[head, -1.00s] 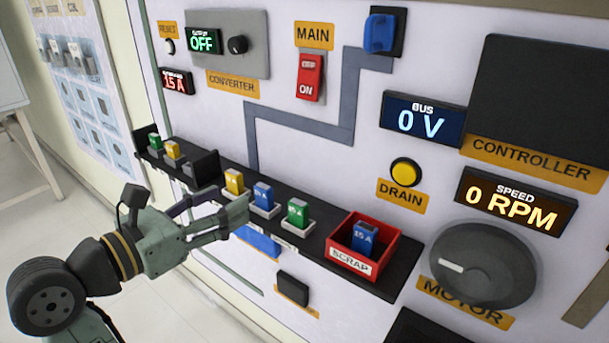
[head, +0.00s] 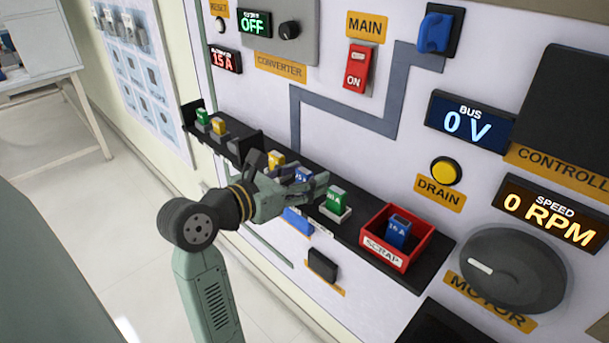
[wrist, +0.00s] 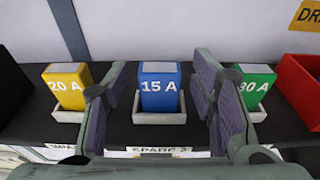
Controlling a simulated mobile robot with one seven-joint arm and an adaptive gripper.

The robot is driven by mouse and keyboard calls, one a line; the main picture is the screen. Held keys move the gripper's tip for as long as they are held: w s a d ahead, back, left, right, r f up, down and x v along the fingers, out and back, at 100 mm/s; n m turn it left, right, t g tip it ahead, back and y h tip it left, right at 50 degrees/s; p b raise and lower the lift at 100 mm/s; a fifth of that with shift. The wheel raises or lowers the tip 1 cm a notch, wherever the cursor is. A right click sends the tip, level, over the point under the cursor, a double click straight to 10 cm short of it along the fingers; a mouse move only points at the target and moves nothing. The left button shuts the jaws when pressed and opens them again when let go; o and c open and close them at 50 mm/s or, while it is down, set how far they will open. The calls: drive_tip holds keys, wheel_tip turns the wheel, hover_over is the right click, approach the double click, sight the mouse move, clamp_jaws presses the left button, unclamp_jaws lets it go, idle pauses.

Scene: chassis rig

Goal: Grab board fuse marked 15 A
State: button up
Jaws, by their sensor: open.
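The blue fuse (wrist: 158,90) marked 15 A stands upright in a grey holder (wrist: 158,114) on the black shelf, centred in the wrist view. A label reading SPARE 2 is below it. My gripper (wrist: 160,72) is open, with one finger on each side of this fuse; a gap shows on both sides, and I see no contact. In the head view my gripper (head: 312,182) mostly hides the blue fuse (head: 303,173). A second blue fuse (head: 398,231), its marking looking like 15 A, sits in the red SCRAP box (head: 372,249).
A yellow 20 A fuse (wrist: 67,87) stands left of the blue one, and a green 30 A fuse (wrist: 256,87) right of it, close outside my fingers. The panel wall rises behind the shelf (head: 355,238). The BUS display (head: 470,122) reads 0 V.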

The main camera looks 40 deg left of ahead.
drive_tip(key=shift+w, duration=0.3)
drive_tip(key=shift+c, duration=0.4)
drive_tip(key=c, duration=1)
